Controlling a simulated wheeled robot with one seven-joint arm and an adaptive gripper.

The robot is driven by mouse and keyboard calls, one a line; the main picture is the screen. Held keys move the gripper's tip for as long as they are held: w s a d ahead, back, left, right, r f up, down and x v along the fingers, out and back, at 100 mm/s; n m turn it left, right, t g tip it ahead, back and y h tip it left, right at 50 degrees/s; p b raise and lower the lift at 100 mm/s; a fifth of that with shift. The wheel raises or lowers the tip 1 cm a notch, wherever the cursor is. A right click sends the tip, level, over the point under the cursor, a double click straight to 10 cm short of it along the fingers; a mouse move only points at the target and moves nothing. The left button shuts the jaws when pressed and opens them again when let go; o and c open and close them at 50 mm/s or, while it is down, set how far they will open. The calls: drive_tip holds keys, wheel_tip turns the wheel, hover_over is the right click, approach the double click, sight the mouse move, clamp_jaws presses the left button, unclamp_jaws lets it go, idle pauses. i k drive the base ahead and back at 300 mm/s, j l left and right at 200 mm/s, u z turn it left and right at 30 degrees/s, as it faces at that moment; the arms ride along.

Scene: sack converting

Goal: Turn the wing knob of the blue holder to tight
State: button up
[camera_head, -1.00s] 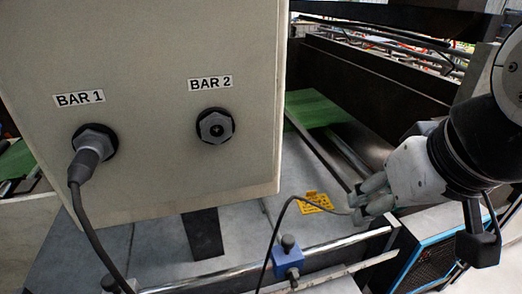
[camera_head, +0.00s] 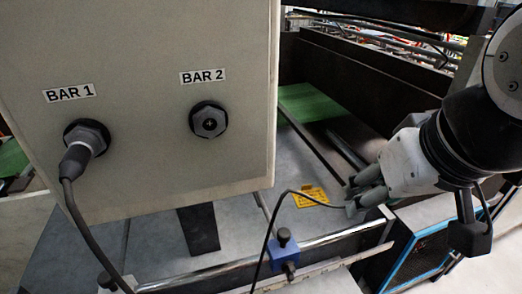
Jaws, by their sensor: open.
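The blue holder (camera_head: 284,253) sits on the metal rail at the lower middle of the head view. A dark knob (camera_head: 284,236) stands on its top, and a smaller dark fitting (camera_head: 290,268) shows on its front. I cannot tell from this view which is the wing knob or how it is turned. A black cable runs beside the holder and up to the right. My gripper (camera_head: 354,197) is open, to the right of and above the holder in the picture, apart from it. The cable's far end passes behind or near my fingers; which, I cannot tell.
A grey box with sockets BAR 1 (camera_head: 86,138) and BAR 2 (camera_head: 209,120) fills the upper left. BAR 1 holds a plugged cable; BAR 2 is empty. A yellow label (camera_head: 310,197) lies on the grey surface. A blue-edged frame (camera_head: 408,245) stands at lower right.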

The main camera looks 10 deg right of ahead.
sight(288, 266)
drive_tip(key=j+u, duration=0.3)
drive_tip(key=j, duration=0.4)
drive_tip(key=j+u, duration=0.3)
drive_tip(key=j, duration=0.45)
drive_tip(key=i, duration=0.05)
